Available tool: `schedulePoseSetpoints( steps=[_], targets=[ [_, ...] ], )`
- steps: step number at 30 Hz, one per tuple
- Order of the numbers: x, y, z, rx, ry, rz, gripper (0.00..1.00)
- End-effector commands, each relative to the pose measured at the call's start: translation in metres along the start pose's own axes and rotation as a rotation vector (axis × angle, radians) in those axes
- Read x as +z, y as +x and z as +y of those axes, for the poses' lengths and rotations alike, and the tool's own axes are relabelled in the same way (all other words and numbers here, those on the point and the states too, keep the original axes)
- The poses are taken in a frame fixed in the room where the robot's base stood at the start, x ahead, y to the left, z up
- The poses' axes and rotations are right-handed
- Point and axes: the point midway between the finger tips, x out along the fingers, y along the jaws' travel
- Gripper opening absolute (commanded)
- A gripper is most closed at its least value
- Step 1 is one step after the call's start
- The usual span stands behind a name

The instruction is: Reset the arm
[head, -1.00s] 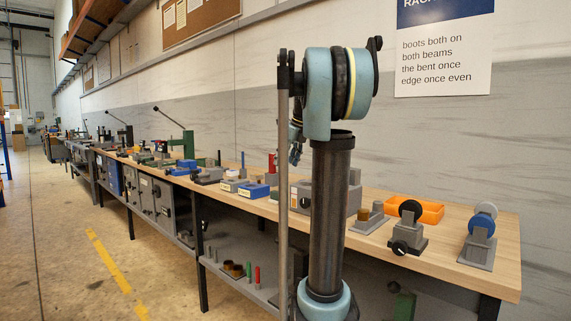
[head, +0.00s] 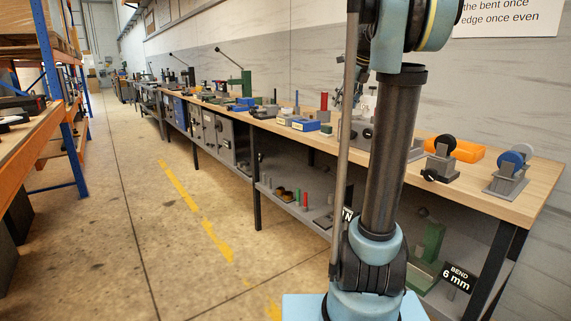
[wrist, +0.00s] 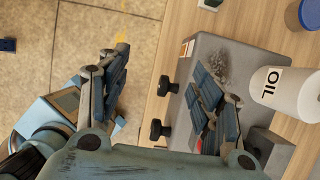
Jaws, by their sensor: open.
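My gripper (wrist: 158,62) shows in the wrist view with its two dark-padded fingers spread wide apart and nothing between them. The left finger is over the tan floor. The right finger is over a grey metal box with two black knobs (wrist: 199,78) on the wooden bench. I cannot tell how far above the box it is. In the head view my arm stands upright in front of the bench, and the gripper is mostly hidden behind it.
A white OIL container (wrist: 285,92) stands right of my right finger. The bench (head: 508,206) holds blue boxes, an orange bin (head: 454,149) and small grey fixtures. A BEND 6 mm sign (head: 457,278) sits below. An orange-and-blue rack (head: 62,125) stands left; the floor between is clear.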

Motion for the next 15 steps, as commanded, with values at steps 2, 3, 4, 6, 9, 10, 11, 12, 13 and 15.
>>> schedulePoseSetpoints(
  steps=[2,3,4,6,9,10,11,12,13,15],
  targets=[
    [-0.003,0.002,0.007,0.001,-0.034,0.003,0.59],
    [-0.006,0.004,0.011,0.001,-0.065,0.007,0.59],
    [-0.007,0.006,0.015,0.002,-0.09,0.01,0.59],
    [-0.011,0.01,0.024,0.004,-0.145,0.016,0.59],
    [-0.021,0.012,0.037,0.003,-0.225,0.022,0.59],
    [-0.025,0.013,0.041,0.003,-0.251,0.025,0.59],
    [-0.028,0.014,0.044,0.003,-0.277,0.027,0.59],
    [-0.033,0.015,0.049,0.003,-0.313,0.031,0.59],
    [-0.037,0.016,0.052,0.003,-0.342,0.034,0.59],
    [-0.048,0.019,0.062,0.003,-0.415,0.041,0.59]
  ],
)
